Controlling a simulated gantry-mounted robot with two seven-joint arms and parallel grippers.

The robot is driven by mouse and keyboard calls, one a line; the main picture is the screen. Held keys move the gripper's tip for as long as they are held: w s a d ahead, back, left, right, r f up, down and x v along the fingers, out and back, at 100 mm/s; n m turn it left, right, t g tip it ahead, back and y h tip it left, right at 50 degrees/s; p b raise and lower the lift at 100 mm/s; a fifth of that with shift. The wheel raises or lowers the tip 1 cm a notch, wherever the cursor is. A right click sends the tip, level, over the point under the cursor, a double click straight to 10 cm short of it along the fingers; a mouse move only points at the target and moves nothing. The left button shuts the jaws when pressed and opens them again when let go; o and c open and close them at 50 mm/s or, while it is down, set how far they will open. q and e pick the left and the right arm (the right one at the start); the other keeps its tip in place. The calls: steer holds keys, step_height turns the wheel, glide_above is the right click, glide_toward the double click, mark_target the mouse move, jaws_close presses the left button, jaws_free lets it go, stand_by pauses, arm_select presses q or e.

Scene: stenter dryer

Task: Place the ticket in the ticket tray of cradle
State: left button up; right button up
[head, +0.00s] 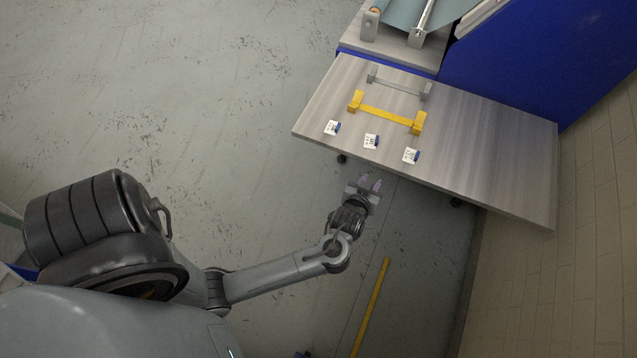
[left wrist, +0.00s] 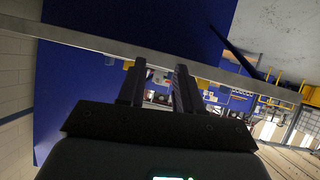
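Three small white tickets with dark print and a blue edge lie apart along the table's near edge: a left one (head: 331,128), a middle one (head: 371,141) and a right one (head: 410,156). Behind them stands a yellow cradle (head: 388,115) with a raised block at each end. A similar grey cradle (head: 398,83) stands farther back. No ticket tray can be told apart on either cradle. My left gripper (head: 371,184) is open and empty, off the table's near edge; its two parted fingers also show in the left wrist view (left wrist: 159,90). My right gripper is not in view.
The wood-grain table (head: 480,150) is bare on its right side. A blue panel (head: 540,60) rises behind it, with a roller machine (head: 410,18) at the back left. A brick wall (head: 590,200) stands at the right. Open floor (head: 230,110) lies left of the table.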

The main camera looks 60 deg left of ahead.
arm_select(q)
steer(key=s+d+r+m+g+h, duration=0.1)
steer(key=s+d+m+g+h, duration=0.2)
steer(key=s, duration=0.6)
steer(key=shift+s+d+m+h, duration=0.35)
steer(key=shift+d+m+h, duration=0.5)
steer(key=shift+h, duration=0.35)
steer(key=s+r+m+g, duration=0.1)
steer(key=s, duration=0.2)
steer(key=s+d+r+m+g, duration=0.1)
steer(key=s, duration=0.2)
steer(key=s+r+m+g+h, duration=0.1)
steer(key=s, duration=0.2)
steer(key=shift+s+d, duration=0.15)
steer(key=shift+s, duration=0.05)
steer(key=o, duration=0.5)
steer(key=s, duration=0.1)
steer(key=s+r+m+g, duration=0.1)
steer(key=s, duration=0.1)
steer(key=shift+o, duration=0.2)
